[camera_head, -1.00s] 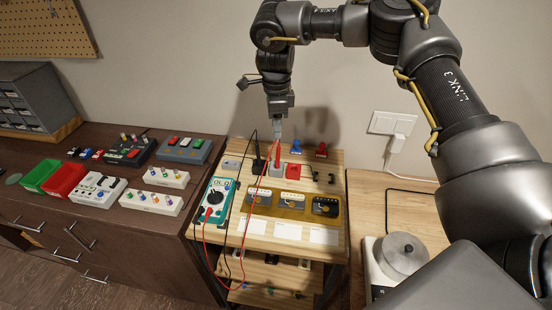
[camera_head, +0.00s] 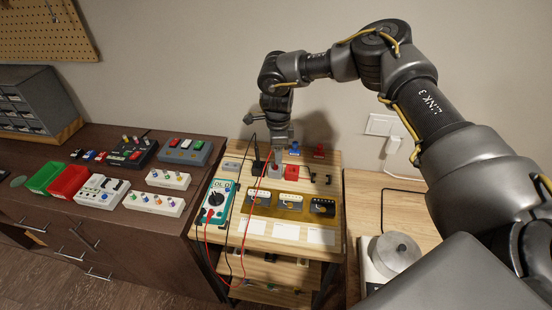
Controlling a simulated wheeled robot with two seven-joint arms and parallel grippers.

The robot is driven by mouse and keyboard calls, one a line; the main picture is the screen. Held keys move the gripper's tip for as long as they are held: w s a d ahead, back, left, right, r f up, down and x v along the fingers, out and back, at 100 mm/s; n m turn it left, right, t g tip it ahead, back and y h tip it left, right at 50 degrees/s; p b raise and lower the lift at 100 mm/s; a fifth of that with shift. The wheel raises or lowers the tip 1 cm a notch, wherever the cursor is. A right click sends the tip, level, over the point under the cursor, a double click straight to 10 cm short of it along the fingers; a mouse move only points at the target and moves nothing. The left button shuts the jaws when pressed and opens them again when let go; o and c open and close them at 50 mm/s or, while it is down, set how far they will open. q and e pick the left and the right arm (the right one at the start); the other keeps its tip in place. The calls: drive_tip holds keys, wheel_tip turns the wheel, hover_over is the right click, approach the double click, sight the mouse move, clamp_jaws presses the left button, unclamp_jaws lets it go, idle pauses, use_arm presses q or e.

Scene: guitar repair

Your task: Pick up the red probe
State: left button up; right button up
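My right gripper (camera_head: 279,152) points straight down over a small grey holder (camera_head: 275,173) on the light wooden stand. The red probe stands upright in that holder; the fingers now hide nearly all of it, so I cannot tell whether they are open or shut on it. Its red lead (camera_head: 248,210) starts at the fingers and runs down to the teal multimeter (camera_head: 216,201). A black probe (camera_head: 257,164) stands just left of the gripper, with a black lead. My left gripper is not in view.
A red block (camera_head: 291,173) sits close right of the grey holder. Blue (camera_head: 294,148) and red (camera_head: 319,151) pieces stand behind. Several pedals (camera_head: 291,201) lie in front. Leads hang over the stand's front edge. A white socket and plug are on the wall.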

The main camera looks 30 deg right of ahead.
drive_tip(key=shift+c, duration=0.4)
clamp_jaws()
drive_tip(key=shift+r, duration=0.1)
drive_tip(key=shift+r+b, duration=0.35)
drive_tip(key=shift+b, duration=0.1)
drive_tip(key=shift+a+r+b, duration=0.2)
drive_tip(key=shift+r+b, duration=0.55)
drive_tip(key=shift+r, duration=0.5)
drive_tip(key=s+a+r+b, duration=0.4)
drive_tip(key=s+a+r, duration=0.5)
drive_tip(key=a, duration=0.1)
drive_tip(key=shift+r, duration=0.4)
